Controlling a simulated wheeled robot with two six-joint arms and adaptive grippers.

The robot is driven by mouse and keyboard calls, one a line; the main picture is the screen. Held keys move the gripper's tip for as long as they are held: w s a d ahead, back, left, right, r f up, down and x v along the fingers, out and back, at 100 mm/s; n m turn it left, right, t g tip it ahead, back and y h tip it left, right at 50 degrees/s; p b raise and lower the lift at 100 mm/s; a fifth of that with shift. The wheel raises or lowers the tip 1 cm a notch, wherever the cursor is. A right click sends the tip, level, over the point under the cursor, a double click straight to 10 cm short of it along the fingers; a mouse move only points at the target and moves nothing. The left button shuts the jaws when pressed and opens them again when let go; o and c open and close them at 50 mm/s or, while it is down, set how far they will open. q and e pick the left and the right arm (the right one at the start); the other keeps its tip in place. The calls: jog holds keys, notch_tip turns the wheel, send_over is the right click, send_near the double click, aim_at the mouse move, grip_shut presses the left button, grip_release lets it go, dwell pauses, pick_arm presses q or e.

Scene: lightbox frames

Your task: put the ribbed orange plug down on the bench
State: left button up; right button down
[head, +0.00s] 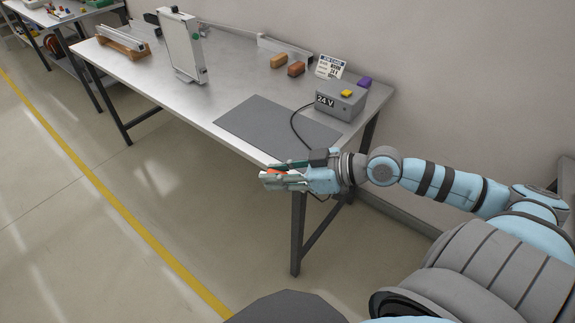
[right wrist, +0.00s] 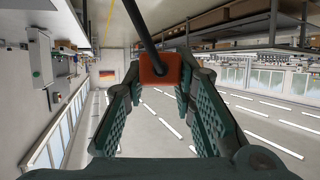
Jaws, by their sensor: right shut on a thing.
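The ribbed orange plug (head: 276,171) is between the fingers of my right gripper (head: 284,178), near the front edge of the bench (head: 225,72) at its right end. In the right wrist view the orange plug (right wrist: 160,70) sits between both fingertips of my right gripper (right wrist: 160,82), with a dark cable (right wrist: 142,30) running up from it. The fingers cover its sides, so its ribs cannot be made out. I see no bench surface touching the plug. My left gripper is out of view.
A grey box marked 24 V (head: 341,101) stands at the bench's right end, with a black cable (head: 293,121) leaving it.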

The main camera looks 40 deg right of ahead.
jog(key=w+d+r+m+t+h+b, duration=0.2)
jog(key=w+d+r+m+h, duration=0.15)
jog(key=w+d, duration=0.6)
jog(key=shift+m+h, duration=0.45)
jog(key=shift+h, duration=0.1)
jog(key=f+b, duration=0.2)
jog(key=f, duration=0.4)
jog(key=s+d+f+b, duration=0.1)
jog(key=f+b, duration=0.1)
jog(key=f, duration=0.5)
jog(key=d+f+b, duration=0.1)
jog(key=f+b, duration=0.1)
jog(key=f, duration=0.4)
jog(key=shift+s+f, duration=0.3)
jog(key=shift+f, duration=0.1)
jog(key=c, duration=1.8)
grip_release()
jog(key=shift+f+b, duration=0.15)
jog(key=shift+b, duration=0.15)
jog(key=o, duration=0.5)
jog(key=shift+c, duration=0.2)
